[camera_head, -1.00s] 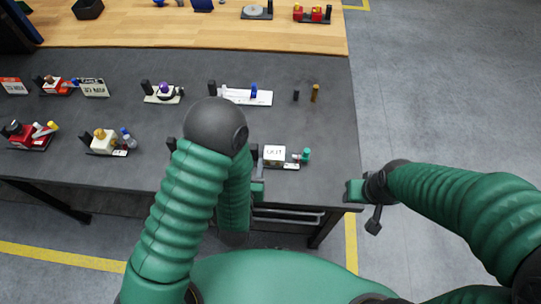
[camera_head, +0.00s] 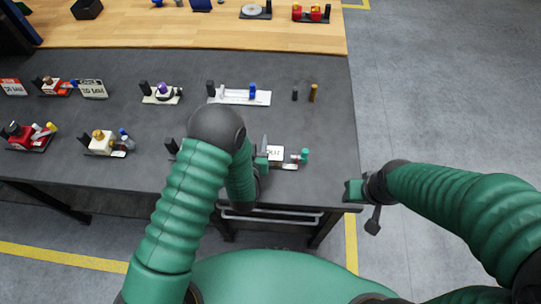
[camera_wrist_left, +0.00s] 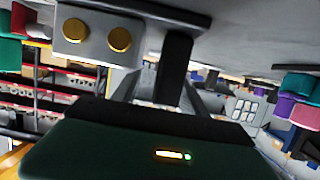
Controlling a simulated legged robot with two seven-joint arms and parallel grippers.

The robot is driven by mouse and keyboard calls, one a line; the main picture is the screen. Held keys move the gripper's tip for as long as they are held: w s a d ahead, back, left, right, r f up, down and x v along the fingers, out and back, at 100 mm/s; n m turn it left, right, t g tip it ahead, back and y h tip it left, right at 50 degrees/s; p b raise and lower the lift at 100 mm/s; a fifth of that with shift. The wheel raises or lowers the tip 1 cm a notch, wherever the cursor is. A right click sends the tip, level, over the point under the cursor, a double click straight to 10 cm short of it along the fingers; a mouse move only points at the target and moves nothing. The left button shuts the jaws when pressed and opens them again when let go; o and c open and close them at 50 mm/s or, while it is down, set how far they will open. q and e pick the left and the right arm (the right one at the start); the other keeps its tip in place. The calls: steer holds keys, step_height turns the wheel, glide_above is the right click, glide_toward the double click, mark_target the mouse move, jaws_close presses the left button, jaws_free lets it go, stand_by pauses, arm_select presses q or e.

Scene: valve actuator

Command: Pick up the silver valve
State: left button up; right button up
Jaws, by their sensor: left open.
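A white labelled box (camera_head: 275,153) stands on a small base near the front right of the dark table. A small silver part and a teal knob (camera_head: 304,156) are at its right side; I cannot tell for sure whether that silver part is the silver valve. My left gripper (camera_head: 263,152) is open at the left side of this box and hides part of it. In the left wrist view, a pale grey block with two gold discs (camera_wrist_left: 95,36) is close to the gripper, beside a dark upright bar (camera_wrist_left: 175,68). My right gripper (camera_head: 358,191) hangs off the table's right edge; its jaws are unclear.
Several other small valve units stand on the dark table, including one with a gold knob (camera_head: 102,141) and a white one with a blue part (camera_head: 240,96). Two small pegs (camera_head: 312,93) stand at the back right.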

arm_select(q)
steer(key=shift+a, duration=0.3)
steer(key=c, duration=0.6)
jaws_close()
steer(key=shift+d, duration=0.1)
stand_by(0.4)
